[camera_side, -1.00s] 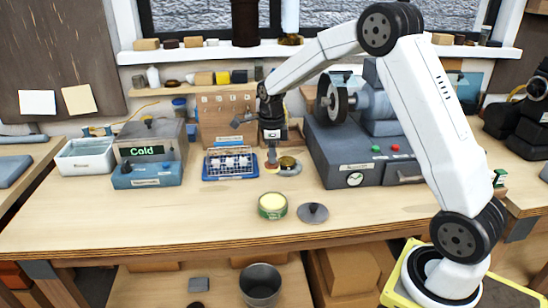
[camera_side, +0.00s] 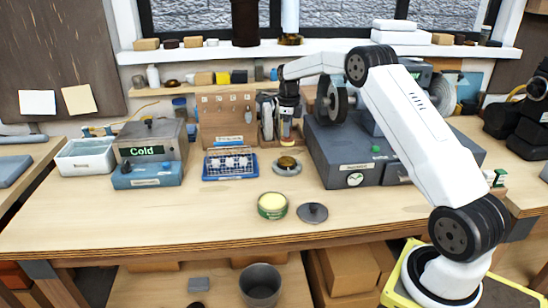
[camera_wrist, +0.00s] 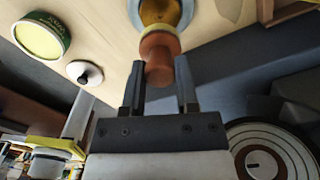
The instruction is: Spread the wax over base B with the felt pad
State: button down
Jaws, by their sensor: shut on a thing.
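My gripper (camera_side: 288,108) is shut on the felt pad's reddish-brown handle (camera_side: 286,130). In the wrist view the handle (camera_wrist: 158,58) stands between the two fingers of my gripper (camera_wrist: 160,75), with a pale pad beyond it. A brass-coloured round base (camera_side: 287,162) sits on a grey-blue round holder (camera_side: 287,171) on the bench. The pad is raised behind and above this base, apparently clear of it. In the wrist view the base (camera_wrist: 160,10) is partly cut off at the top edge. I cannot read a B on it, nor make out wax on its surface.
An open green tin of yellow wax (camera_side: 272,205) and its dark lid (camera_side: 313,212) lie in front. A blue rack (camera_side: 230,164) stands left of the holder. A large grey machine (camera_side: 345,155) stands close on the right.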

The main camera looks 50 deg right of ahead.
jog(key=shift+f, duration=0.2)
jog(key=shift+f, duration=1.8)
